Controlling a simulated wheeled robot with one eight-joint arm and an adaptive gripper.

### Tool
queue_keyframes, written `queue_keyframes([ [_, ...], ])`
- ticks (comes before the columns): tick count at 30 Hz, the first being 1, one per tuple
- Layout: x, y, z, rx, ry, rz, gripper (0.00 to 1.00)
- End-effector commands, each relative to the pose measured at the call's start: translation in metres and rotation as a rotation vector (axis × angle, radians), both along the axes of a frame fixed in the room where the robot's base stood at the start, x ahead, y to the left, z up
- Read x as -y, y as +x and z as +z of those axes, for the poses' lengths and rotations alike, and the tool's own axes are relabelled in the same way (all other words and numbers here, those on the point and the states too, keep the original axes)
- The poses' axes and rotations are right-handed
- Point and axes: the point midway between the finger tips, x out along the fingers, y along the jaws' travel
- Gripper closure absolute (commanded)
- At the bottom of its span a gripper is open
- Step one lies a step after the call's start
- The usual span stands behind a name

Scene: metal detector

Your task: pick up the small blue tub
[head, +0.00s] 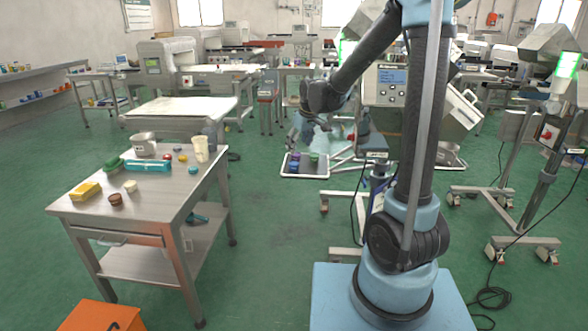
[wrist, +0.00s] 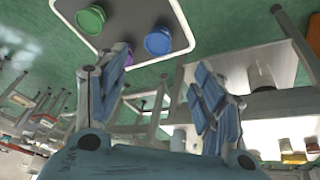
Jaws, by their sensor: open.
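The small blue tub (head: 293,169) sits on a dark tray with a pale rim (head: 283,176), beside a purple item (head: 295,157) and a green item (head: 313,157). In the wrist view the blue tub (wrist: 158,41) shows its round shape near the top, right of a green round tub (wrist: 91,19). The purple item is mostly hidden at the tray's edge there. My gripper (wrist: 162,82) is open and empty, its blue-padded fingers apart. In the head view my gripper (head: 308,132) hangs above the tray, clear of the tub.
An orange box (head: 100,317) stands at the lower left. Metal-detector stands and cables are at right. Green floor is open between the table and my base.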

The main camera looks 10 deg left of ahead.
Motion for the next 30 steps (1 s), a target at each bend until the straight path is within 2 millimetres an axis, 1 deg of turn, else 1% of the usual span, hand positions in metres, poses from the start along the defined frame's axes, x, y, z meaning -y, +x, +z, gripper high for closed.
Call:
queue_keyframes([
  [3, -0.004, 0.005, -0.014, 0.000, 0.000, 0.000, 0.38],
  [12, -0.011, 0.017, -0.046, 0.000, 0.000, 0.000, 0.38],
  [16, -0.013, 0.020, -0.056, 0.000, 0.000, 0.000, 0.38],
  [25, -0.015, 0.025, -0.067, 0.000, 0.000, -0.001, 0.38],
  [30, -0.017, 0.033, -0.084, 0.000, 0.000, -0.001, 0.38],
])
